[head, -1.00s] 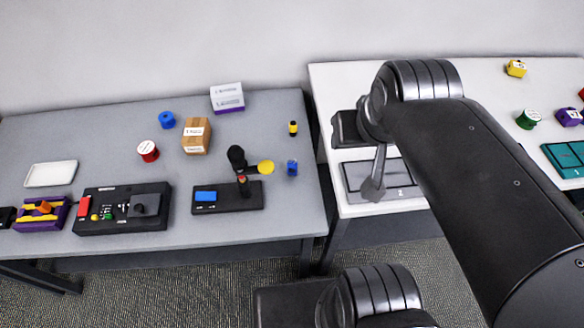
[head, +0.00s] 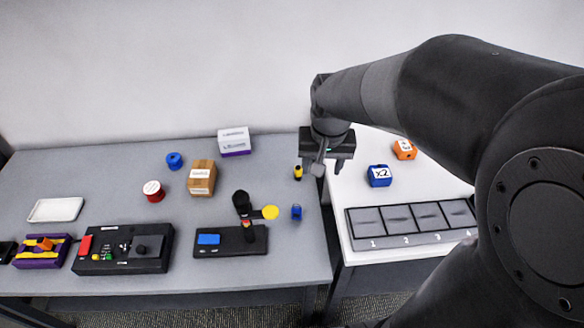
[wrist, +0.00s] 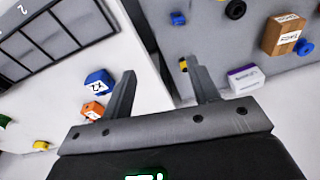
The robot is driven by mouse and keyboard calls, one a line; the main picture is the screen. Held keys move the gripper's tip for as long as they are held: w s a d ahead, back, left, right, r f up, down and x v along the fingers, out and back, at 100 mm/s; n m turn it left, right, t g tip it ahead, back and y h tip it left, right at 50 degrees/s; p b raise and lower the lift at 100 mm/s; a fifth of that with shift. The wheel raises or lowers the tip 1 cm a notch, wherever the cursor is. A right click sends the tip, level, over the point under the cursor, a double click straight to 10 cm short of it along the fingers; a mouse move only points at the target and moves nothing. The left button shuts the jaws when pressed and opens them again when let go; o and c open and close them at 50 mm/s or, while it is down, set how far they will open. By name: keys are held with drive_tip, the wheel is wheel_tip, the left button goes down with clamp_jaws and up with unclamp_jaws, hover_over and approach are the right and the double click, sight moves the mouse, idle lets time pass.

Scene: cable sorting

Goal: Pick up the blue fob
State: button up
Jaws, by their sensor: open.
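A small blue piece (head: 297,212), which looks like the blue fob, stands on the grey table near its right edge, just right of a yellow disc. It also shows at the top of the wrist view (wrist: 177,18). My gripper (head: 320,166) is raised near where the two tables meet, behind and a little right of the fob, and apart from it. In the wrist view my gripper (wrist: 163,82) has its two fingers spread with nothing between them.
A yellow-and-black piece (head: 298,173) stands behind the fob. A black stand with the yellow disc (head: 270,212) is close on its left. The white table (head: 345,200) holds a blue x2 cube (head: 379,176), an orange cube (head: 404,149) and a numbered tray (head: 350,230).

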sight(297, 208)
drive_tip(key=w+a+f+g, duration=0.1)
drive_tip(key=w+f, duration=0.1)
drive_tip(key=f, duration=0.5)
drive_tip(key=w+a+f+g, duration=0.1)
drive_tip(key=w+a+f, duration=0.1)
drive_tip(key=f, duration=0.4)
drive_tip(key=w+a+f+m+g, duration=0.1)
drive_tip(key=w+f, duration=0.1)
drive_tip(key=f, duration=0.5)
drive_tip(key=shift+a+f, duration=0.3)
drive_tip(key=shift+a, duration=0.1)
drive_tip(key=f, duration=0.2)
drive_tip(key=s+f, duration=0.1)
drive_tip(key=f, duration=0.2)
drive_tip(key=c, duration=1)
